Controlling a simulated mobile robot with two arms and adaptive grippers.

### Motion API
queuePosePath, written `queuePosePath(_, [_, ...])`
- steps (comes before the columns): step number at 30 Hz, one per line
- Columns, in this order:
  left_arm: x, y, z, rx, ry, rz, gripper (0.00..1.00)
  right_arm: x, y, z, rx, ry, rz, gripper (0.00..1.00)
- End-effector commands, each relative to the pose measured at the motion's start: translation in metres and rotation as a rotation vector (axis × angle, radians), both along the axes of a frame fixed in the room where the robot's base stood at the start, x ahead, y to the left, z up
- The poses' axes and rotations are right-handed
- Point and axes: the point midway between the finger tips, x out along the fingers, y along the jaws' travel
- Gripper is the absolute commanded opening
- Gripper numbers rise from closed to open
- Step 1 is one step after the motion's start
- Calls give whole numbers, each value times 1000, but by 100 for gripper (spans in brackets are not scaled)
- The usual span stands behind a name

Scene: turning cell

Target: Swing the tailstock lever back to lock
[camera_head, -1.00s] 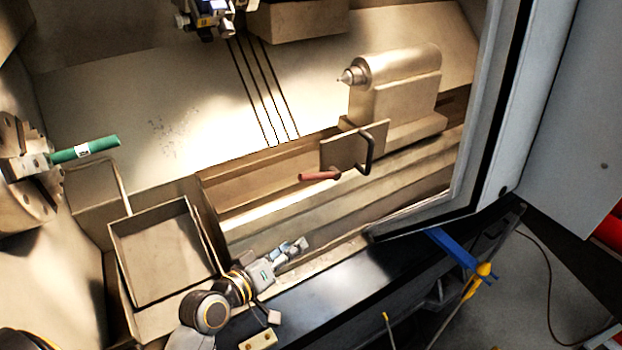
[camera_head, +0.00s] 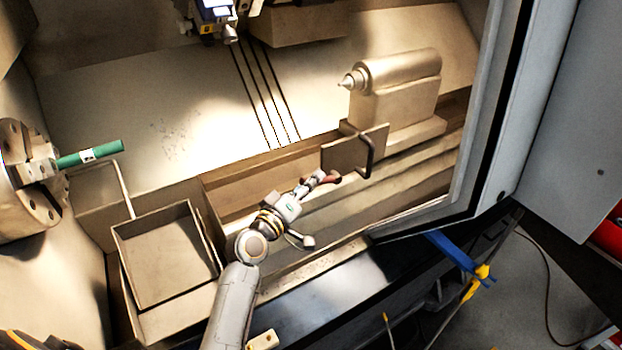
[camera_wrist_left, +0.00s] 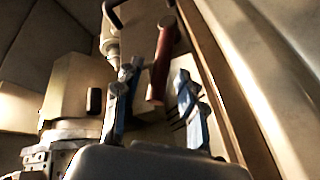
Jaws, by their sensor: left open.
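The tailstock (camera_head: 395,85) stands at the right of the machine bed, its pointed centre facing left. A plate (camera_head: 355,152) with a black bent handle (camera_head: 370,160) sits in front of it. The red lever (camera_head: 333,179) sticks out from the plate's lower left and is partly hidden by my left gripper (camera_head: 322,181). In the left wrist view the lever's red grip (camera_wrist_left: 161,62) lies between the two spread blue-grey fingers of the left gripper (camera_wrist_left: 152,98). The fingers look apart from it. My right gripper is not in view.
A chuck (camera_head: 30,185) holds a green bar (camera_head: 90,155) at the left. An empty square tray (camera_head: 165,255) stands at the lower left. A turret tool (camera_head: 215,15) hangs above. The door frame (camera_head: 480,130) bounds the right side.

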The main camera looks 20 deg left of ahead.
Motion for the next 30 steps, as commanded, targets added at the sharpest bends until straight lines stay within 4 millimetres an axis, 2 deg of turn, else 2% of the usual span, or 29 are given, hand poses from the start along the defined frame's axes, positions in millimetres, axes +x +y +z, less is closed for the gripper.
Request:
queuePosePath(4, [8,-2,0,-1,0,0,40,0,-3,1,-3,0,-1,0])
queuePosePath(12, [10,-2,0,0,1,-1,40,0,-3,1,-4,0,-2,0])
queuePosePath(14, [9,-2,0,0,1,-1,30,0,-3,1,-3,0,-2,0])
queuePosePath(18, [9,-2,0,0,1,-1,2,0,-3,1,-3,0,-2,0])
queuePosePath(26, [9,-2,0,0,1,0,0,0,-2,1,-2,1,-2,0])
queuePosePath(30, [10,-2,6,14,18,-1,0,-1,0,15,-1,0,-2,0])
